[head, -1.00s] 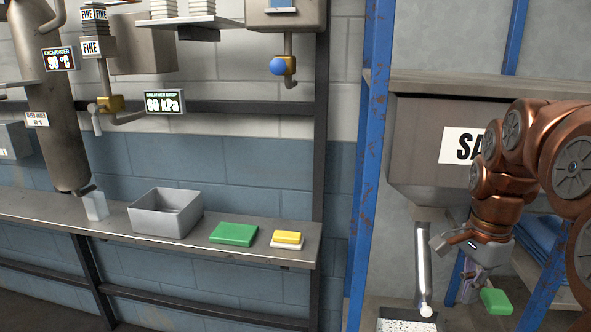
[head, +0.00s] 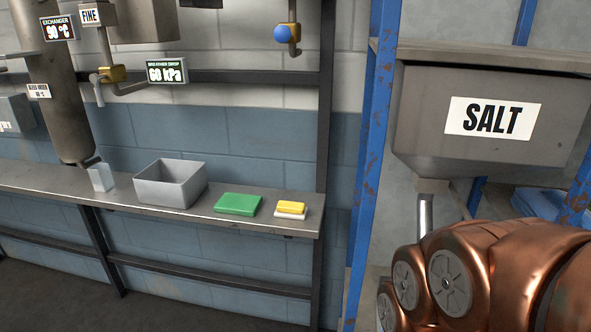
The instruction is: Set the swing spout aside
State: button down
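The swing spout (head: 425,214) is a pale metal tube hanging down below the grey hopper marked SALT (head: 420,115). Only its upper part shows, and it looks about upright. Its lower end is hidden behind my copper-coloured arm, which fills the lower right of the head view. My gripper is not in view now, so I cannot tell where it is relative to the spout or whether it touches it.
A blue rusty post (head: 372,150) stands left of the hopper. A shelf (head: 130,192) on the left holds a clear beaker (head: 101,177), a grey bin (head: 168,190), a green pad (head: 238,204) and a yellow-and-white pad (head: 291,208). Blue folded material (head: 537,203) lies behind the arm.

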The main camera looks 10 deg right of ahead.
aim_at(425, 220)
jog(key=z, duration=0.85)
